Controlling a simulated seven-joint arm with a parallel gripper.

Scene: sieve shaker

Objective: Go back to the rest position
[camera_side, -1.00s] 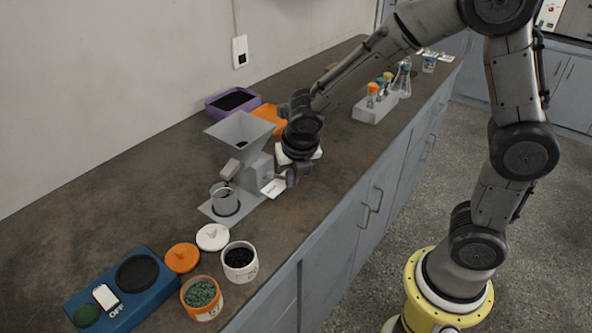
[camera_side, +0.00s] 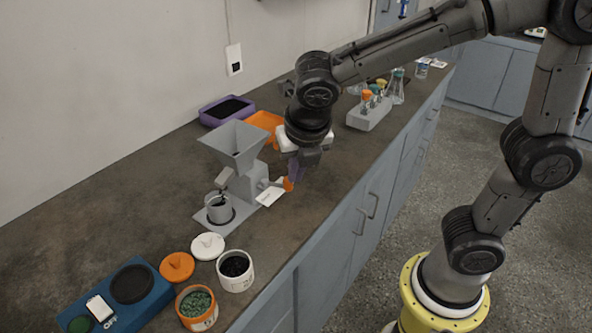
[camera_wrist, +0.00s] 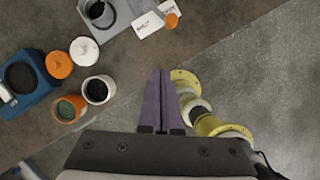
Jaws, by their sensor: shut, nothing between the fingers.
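My gripper (camera_side: 296,172) is above the counter, to the right of the grey hopper machine, with its purple fingers pointing down. In the wrist view the two purple fingers (camera_wrist: 159,88) lie together with nothing between them. The grey hopper machine (camera_side: 238,145) stands upright on the counter with a grey cup (camera_side: 218,208) under its spout. An orange knob (camera_side: 288,184) shows beside the machine, just below my fingers in the side view. It also shows in the wrist view (camera_wrist: 172,20), apart from the fingers.
An orange tray (camera_side: 262,120) and a purple tray (camera_side: 228,110) lie behind. A grey rack (camera_side: 368,117) with stoppered bottles stands further right. Two open jars, one of green grains (camera_side: 196,304) and one dark (camera_side: 235,271), stand near a blue scale (camera_side: 150,300).

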